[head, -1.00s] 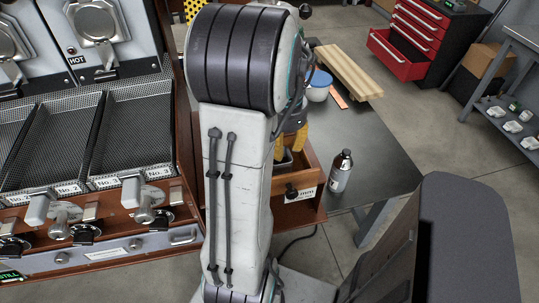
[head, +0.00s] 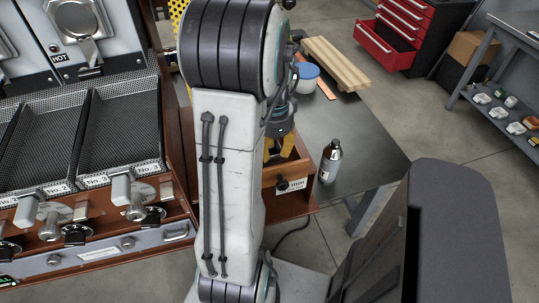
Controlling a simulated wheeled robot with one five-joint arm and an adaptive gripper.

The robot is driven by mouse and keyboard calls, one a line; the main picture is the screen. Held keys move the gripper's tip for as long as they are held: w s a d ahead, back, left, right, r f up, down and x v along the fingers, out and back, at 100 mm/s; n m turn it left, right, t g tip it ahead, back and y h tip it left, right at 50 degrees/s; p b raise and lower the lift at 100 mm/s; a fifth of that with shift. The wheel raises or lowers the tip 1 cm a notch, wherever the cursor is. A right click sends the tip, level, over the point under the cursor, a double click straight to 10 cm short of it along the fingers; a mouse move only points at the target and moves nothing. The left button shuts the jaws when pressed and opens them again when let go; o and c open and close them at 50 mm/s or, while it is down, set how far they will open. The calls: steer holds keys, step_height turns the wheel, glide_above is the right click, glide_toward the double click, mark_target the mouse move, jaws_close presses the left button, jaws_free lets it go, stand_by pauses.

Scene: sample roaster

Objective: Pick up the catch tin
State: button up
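My arm stands across the middle of the head view and hides much of what is behind it. My gripper (head: 278,148), with yellow fingers, points down into an open wooden drawer (head: 301,171). Only part of the fingers shows beside my arm, so I cannot tell whether they are open or shut, or touch anything. I cannot make out the catch tin; the drawer's inside is mostly hidden by my arm and gripper.
A dark bottle with a pale label (head: 330,161) stands on the grey table (head: 370,150), right of the drawer. A blue-and-white tub (head: 305,78) and wooden slats (head: 335,64) lie farther back. The roaster with mesh trays (head: 118,128) fills the left.

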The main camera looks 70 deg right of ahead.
mark_target(273, 159)
steer(key=shift+f, duration=1.8)
jaws_close()
